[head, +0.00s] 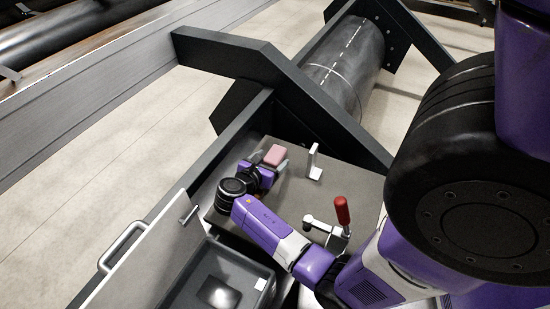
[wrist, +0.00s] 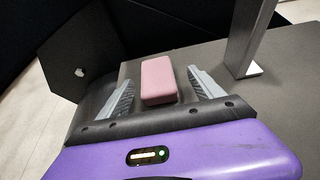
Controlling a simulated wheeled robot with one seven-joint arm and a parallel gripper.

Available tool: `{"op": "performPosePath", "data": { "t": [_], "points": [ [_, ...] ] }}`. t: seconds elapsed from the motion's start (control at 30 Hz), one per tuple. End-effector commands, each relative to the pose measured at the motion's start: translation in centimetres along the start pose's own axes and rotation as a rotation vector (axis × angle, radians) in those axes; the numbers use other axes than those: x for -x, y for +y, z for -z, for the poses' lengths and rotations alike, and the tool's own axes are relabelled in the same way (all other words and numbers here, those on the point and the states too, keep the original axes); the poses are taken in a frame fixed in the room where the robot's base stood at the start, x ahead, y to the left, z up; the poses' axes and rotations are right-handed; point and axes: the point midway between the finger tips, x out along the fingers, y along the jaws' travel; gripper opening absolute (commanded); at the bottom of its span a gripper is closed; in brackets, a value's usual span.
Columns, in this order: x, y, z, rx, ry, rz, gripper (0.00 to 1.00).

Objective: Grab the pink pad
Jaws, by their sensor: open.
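The pink pad (wrist: 158,80) is a small rounded block on the grey work surface. In the wrist view it lies between the two ridged grey fingers of my gripper (wrist: 160,92), with a gap on each side. In the head view the pink pad (head: 274,155) shows just beyond the end of my arm. My gripper (head: 269,162) is open, its fingers on either side of the pad. I cannot tell how high the fingertips are above the surface.
A metal upright bracket (head: 314,161) stands right of the pad, also close by in the wrist view (wrist: 247,40). A red-handled clamp (head: 342,212) stands nearer me. An open-lidded box (head: 205,285) is at the front left. Dark frame beams (head: 290,85) border the surface.

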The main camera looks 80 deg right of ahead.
Motion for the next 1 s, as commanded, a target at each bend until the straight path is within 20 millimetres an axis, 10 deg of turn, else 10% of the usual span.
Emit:
{"op": "performPosePath", "data": {
  "t": [0.7, 1.0],
  "points": [
    [-5.3, 0.6, -0.6, 0.001, 0.000, -0.001, 0.74],
    [-5.3, 0.6, -0.6, 0.001, 0.000, -0.001, 0.15]
  ]
}}
